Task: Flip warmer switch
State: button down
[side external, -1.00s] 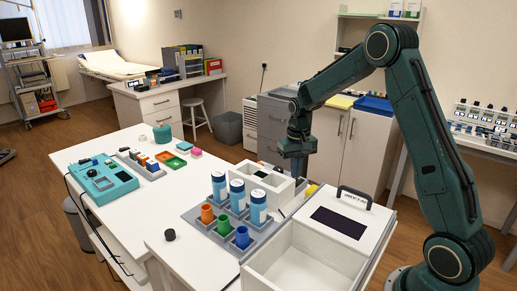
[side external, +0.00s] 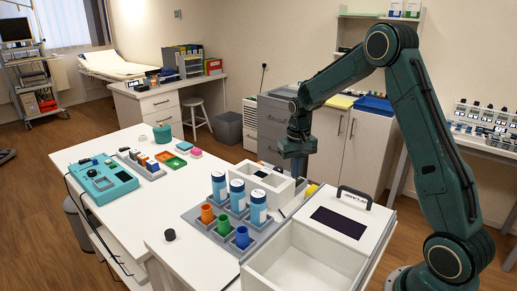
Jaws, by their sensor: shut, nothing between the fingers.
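My gripper (side external: 298,172) points down at the back right of the white table, beside a small white box (side external: 277,205) with a dark panel on top. Its fingers look shut and empty; the tips are small and partly lost against the box and table edge. A larger white box (side external: 262,268) stands at the front right, with an open bin and a lid part that has a dark panel (side external: 340,222) and a black handle (side external: 354,195). I cannot tell which box is the warmer. No switch can be made out clearly. A small yellow thing (side external: 311,190) shows just right of the gripper.
A grey rack (side external: 202,228) holds blue-and-white bottles (side external: 258,208) and orange, green and blue cups. The table's left middle is clear.

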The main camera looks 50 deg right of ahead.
jog(key=shift+f, duration=1)
dwell(1.1)
jog(key=shift+r, duration=3.5)
jog(key=shift+a+r, duration=0.1)
jog(key=shift+r, duration=0.05)
jog(key=s+a+r+n+t, duration=0.3)
jog(key=s+a+r, duration=0.7)
jog(key=a+r, duration=0.15)
jog(key=s+a+n+t, duration=0.1)
jog(key=s+a, duration=0.2)
jog(key=s, duration=0.4)
jog(key=s+a+n+t, duration=0.1)
jog(key=s+a+n, duration=0.1)
jog(key=s, duration=0.6)
jog(key=shift+s+a+r+t, duration=0.3)
jog(key=shift+a+r, duration=0.1)
jog(key=shift+a, duration=0.35)
